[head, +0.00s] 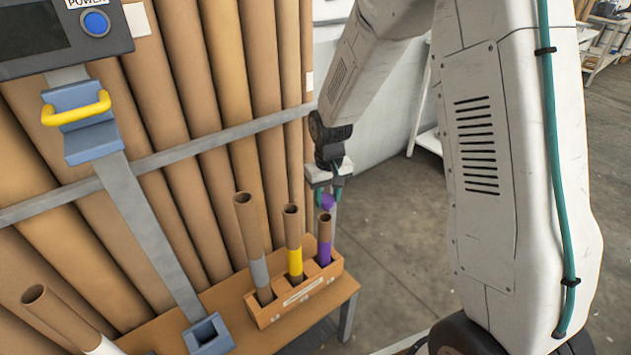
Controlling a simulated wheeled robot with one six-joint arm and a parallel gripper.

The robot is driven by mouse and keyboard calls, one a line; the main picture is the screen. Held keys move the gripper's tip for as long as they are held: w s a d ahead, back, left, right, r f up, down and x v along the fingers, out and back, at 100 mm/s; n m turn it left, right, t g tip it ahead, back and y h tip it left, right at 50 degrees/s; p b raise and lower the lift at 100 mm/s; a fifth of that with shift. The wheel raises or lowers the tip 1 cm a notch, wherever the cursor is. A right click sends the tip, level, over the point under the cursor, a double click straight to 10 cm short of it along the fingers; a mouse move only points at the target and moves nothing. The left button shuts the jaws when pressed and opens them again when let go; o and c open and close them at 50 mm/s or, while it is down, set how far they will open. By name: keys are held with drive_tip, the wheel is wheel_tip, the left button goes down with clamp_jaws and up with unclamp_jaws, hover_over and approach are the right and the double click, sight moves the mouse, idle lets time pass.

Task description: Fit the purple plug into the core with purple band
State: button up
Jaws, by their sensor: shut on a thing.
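The purple plug (328,201) is held in my gripper (326,197), whose fingers close around it. The plug is just above the open top of the brown cardboard core with a purple band (324,252). The core stands upright in the right slot of a wooden rack (292,304). A small gap seems to show between plug and core mouth; exact alignment is hard to tell at this size.
A core with a yellow band (295,262) and one with a grey band (259,272) stand in the same rack. Large brown tubes (200,130) lean behind a metal rail (215,138). A yellow handle (77,110) is at left. Open floor lies to the right.

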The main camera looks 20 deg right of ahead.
sight(326, 209)
drive_tip(key=shift+w+d+r, duration=0.1)
drive_tip(key=shift+w+r, duration=0.1)
drive_tip(key=shift+r, duration=0.1)
drive_tip(key=shift+w+d, duration=0.1)
drive_tip(key=shift+d, duration=0.05)
drive_tip(key=shift+a+f, duration=0.2)
drive_tip(key=shift+f, duration=0.35)
drive_tip(key=shift+a+f, duration=0.15)
drive_tip(key=shift+f, duration=2.2)
drive_tip(key=shift+f, duration=0.25)
drive_tip(key=o, duration=1)
